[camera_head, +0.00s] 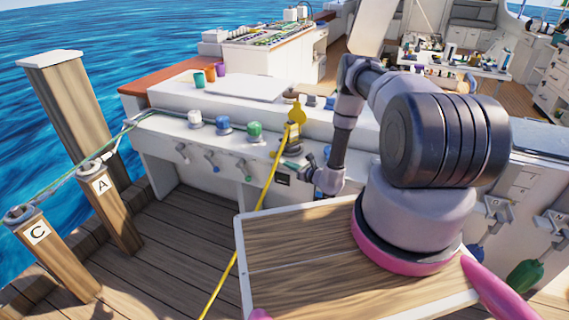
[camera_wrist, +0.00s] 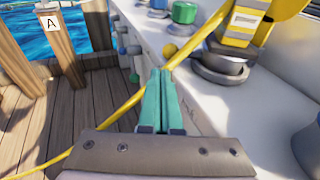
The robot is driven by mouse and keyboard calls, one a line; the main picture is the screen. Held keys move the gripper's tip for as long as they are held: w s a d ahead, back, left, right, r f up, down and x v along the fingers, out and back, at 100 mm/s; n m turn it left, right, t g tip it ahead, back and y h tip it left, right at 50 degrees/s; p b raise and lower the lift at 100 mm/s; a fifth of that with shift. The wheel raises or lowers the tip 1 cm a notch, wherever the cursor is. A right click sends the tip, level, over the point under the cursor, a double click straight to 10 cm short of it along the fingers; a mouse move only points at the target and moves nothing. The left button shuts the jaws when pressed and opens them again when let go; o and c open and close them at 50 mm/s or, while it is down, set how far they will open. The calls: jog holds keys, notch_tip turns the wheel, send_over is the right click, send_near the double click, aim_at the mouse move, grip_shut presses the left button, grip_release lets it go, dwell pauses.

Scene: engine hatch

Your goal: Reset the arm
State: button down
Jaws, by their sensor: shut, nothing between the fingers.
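My arm rises from my wooden-topped base and bends down toward the white console (camera_head: 350,118). My gripper (camera_head: 292,166) is beside the console's front face, just below the yellow plug. In the wrist view my gripper's teal fingers (camera_wrist: 161,85) are shut together with nothing between them. The yellow plug (camera_head: 297,113) sits upright on a dark round socket on the console. It shows large at the upper right of the wrist view (camera_wrist: 240,28). A yellow cable (camera_head: 237,250) runs from the plug down to the deck and passes close behind the fingertips in the wrist view.
White, blue and green (camera_head: 254,131) caps line the console's edge, with several levers below. Wooden posts A (camera_head: 104,195) and C (camera_head: 45,245) stand at the left with cables attached. Cups (camera_head: 210,74) stand behind. The deck (camera_head: 170,245) at left is mostly open.

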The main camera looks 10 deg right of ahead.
jog(key=a+v, duration=0.1)
jog(key=v, duration=0.4)
jog(key=w+a+r+n+g+y, duration=0.2)
jog(key=a+r+n+y, duration=0.15)
jog(key=r, duration=0.75)
jog(key=w+a+r+n+g+y, duration=0.1)
jog(key=a+r+n+g+y, duration=0.2)
jog(key=r, duration=0.7)
jog(key=s+a+r+n+g, duration=0.25)
jog(key=s+r+n, duration=0.2)
jog(key=r, duration=0.45)
jog(key=s+a+r+n+g, duration=0.25)
jog(key=r+n, duration=0.25)
jog(key=r, duration=0.5)
jog(key=s+d+r+n+g+h, duration=0.2)
jog(key=s+r+n+h, duration=0.4)
jog(key=s+r, duration=0.8)
jog(key=s+d+r+n+t+h, duration=0.2)
jog(key=s+d+r+h, duration=0.1)
jog(key=s, duration=0.4)
jog(key=s+d+r+n+t+h, duration=0.2)
jog(key=s+d+r+t+h, duration=0.1)
jog(key=s+d, duration=0.3)
jog(key=shift+s+r, duration=0.45)
jog(key=shift+s, duration=0.05)
